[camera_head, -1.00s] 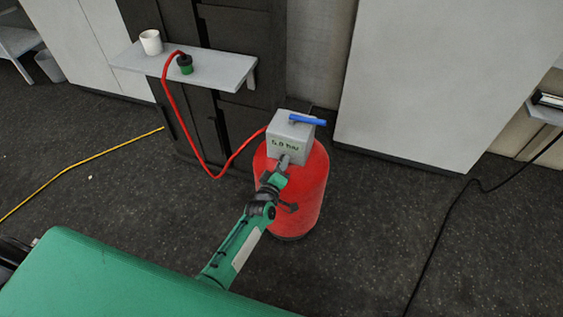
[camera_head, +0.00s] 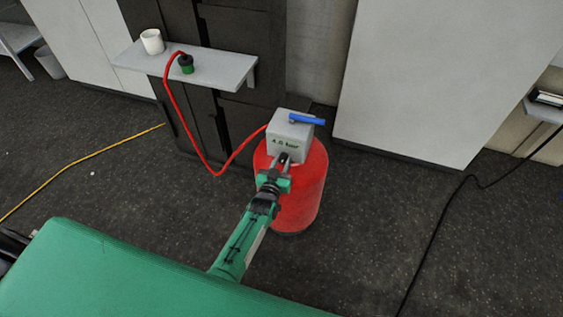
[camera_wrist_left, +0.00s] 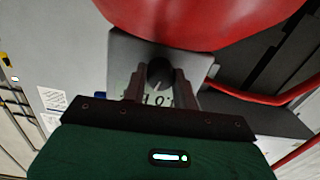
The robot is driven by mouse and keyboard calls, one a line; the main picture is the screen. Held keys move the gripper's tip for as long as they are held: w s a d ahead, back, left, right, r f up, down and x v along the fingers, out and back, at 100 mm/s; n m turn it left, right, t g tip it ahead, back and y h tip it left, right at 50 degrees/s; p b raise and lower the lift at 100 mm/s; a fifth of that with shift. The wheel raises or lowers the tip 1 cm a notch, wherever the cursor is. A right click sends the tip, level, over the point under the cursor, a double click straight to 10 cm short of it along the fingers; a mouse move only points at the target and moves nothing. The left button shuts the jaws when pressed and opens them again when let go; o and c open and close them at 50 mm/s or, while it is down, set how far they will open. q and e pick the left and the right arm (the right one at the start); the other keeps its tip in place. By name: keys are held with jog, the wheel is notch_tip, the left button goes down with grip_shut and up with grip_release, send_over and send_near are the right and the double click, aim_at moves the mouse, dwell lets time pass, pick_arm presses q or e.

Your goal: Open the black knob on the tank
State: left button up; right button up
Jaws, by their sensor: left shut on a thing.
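The red tank (camera_head: 308,190) stands on the floor with a grey box (camera_head: 281,129) on top that carries green lettering. A blue lever (camera_head: 307,120) lies on the box's top. My left gripper (camera_head: 284,160) reaches the lower front of the box. In the left wrist view the black knob (camera_wrist_left: 159,72) sits between the two fingers of the left gripper (camera_wrist_left: 160,84), which are shut on it. In the head view the gripper mostly hides the knob. My right gripper is not in view.
A red hose (camera_head: 178,125) runs from the box to a green and black fitting (camera_head: 186,64) on a grey shelf (camera_head: 222,71), beside a white cup (camera_head: 152,41). A yellow cable (camera_head: 82,160) and a black cable (camera_head: 437,232) lie on the dark floor.

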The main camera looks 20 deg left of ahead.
pick_arm(q)
jog(key=m, duration=0.3)
jog(key=shift+m, duration=0.6)
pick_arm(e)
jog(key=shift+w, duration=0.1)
pick_arm(q)
jog(key=o, duration=1)
jog(key=shift+c, duration=0.2)
jog(key=shift+s, duration=0.15)
jog(key=shift+s, duration=0.35)
jog(key=s, duration=1.2)
jog(key=shift+s+p, duration=0.3)
jog(key=shift+s, duration=0.1)
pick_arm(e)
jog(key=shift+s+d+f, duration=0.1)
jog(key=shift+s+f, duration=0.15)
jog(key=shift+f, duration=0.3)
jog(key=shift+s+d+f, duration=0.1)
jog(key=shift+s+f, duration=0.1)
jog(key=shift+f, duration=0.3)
